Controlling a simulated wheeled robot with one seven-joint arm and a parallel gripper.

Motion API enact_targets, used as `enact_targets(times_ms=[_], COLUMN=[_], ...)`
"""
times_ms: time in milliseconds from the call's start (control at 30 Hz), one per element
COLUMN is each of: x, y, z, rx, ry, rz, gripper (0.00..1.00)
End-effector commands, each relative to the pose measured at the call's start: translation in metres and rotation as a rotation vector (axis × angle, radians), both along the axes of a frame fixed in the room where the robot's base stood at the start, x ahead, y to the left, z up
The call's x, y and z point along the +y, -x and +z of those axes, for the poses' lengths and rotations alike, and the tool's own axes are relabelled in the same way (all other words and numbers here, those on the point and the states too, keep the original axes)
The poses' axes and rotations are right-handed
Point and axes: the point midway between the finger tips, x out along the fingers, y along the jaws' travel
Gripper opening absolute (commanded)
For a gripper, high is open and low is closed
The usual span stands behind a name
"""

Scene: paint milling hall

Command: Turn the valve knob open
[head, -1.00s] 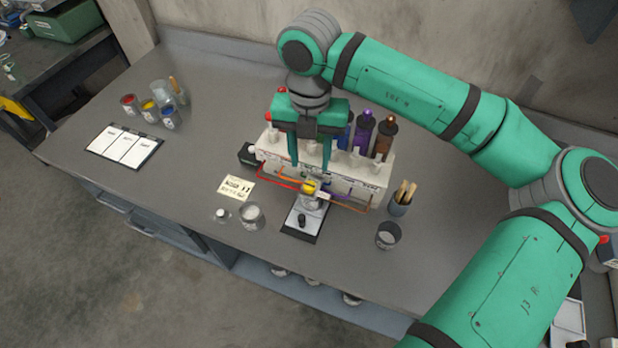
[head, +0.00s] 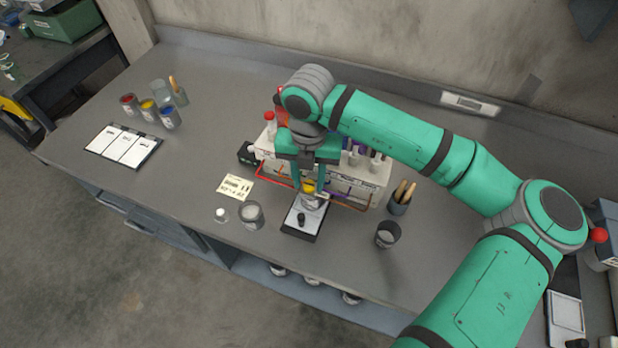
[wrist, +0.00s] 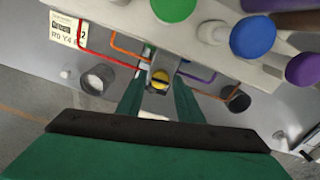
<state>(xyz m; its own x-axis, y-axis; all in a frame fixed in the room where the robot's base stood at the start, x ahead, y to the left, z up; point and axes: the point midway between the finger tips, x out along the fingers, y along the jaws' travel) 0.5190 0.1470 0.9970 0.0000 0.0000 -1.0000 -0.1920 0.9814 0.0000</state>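The valve knob is a small yellow knob with a dark stripe (head: 308,187), on the front of the white dispenser (head: 352,184) with coloured pipes. In the wrist view the knob (wrist: 160,83) shows between my two green fingers. My gripper (head: 307,182) points down over the knob in the head view; its fingertips (wrist: 160,76) are also seen in the wrist view. The fingers are spread, with a gap visible on each side of the knob. I cannot tell whether the tips reach down beside it. Below the knob stands a small scale-like stand (head: 301,220) with a cup on it.
A cup of white stuff (head: 251,215) and a small bottle (head: 221,215) stand left of the stand. A dark cup (head: 387,234) and a brush holder (head: 399,203) stand right. A yellow note (head: 235,187) lies nearby.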

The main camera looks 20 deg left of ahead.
Motion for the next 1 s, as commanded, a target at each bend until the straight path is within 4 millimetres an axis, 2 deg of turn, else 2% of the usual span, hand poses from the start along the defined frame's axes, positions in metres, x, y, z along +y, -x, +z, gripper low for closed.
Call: enact_targets(times_ms=[33, 100, 133, 567, 1000], x=[-0.0001, -0.0002, -0.0003, -0.0007, -0.0006], y=[0.0, -0.0001, -0.0002, -0.0012, -0.0018], z=[0.0001, 0.0002, 0.0002, 0.0011, 0.0014], rx=[0.0, 0.0, 0.0, -0.003, -0.005], ry=[0.0, 0.0, 0.0, -0.001, 0.001], rz=[0.0, -0.001, -0.001, 0.075, 0.438], gripper=[0.2, 0.03, 0.0, 0.0, 0.0])
